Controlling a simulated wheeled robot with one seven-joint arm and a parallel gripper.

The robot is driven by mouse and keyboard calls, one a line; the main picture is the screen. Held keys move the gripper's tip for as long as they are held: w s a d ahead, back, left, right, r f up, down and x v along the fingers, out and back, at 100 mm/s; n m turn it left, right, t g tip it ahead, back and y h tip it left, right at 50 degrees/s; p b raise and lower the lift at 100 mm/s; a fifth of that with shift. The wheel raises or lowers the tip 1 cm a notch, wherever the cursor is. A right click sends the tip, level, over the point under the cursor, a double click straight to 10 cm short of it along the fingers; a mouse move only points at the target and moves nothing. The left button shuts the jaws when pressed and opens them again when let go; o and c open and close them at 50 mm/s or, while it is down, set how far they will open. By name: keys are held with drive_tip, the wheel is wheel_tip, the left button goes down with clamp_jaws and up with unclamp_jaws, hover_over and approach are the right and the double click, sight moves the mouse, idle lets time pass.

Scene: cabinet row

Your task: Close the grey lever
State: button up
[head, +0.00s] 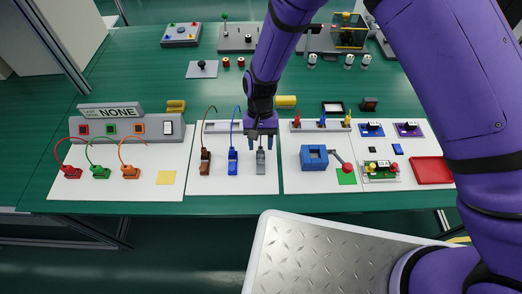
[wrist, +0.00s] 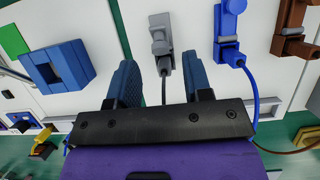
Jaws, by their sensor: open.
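The grey lever (head: 261,163) stands on the white panel, the rightmost in a row beside a blue one and a brown one. In the wrist view the grey lever (wrist: 162,42) lies just beyond the fingertips, roughly centred between them, with a dark cable running back between the fingers. My gripper (head: 261,140) is above and slightly behind the lever. In the wrist view my gripper (wrist: 160,67) has its two blue fingers spread wide with nothing between the tips but the cable. I cannot tell the lever's exact position from these frames.
The blue lever (head: 232,162) and brown lever (head: 205,162) stand close on the left, with cables. A blue hollow block (head: 314,157) sits on the panel to the right. A red tray (head: 432,170) lies farther right. The panel's front strip is clear.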

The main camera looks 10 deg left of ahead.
sight(261, 154)
drive_tip(key=shift+x, duration=1.7)
clamp_jaws()
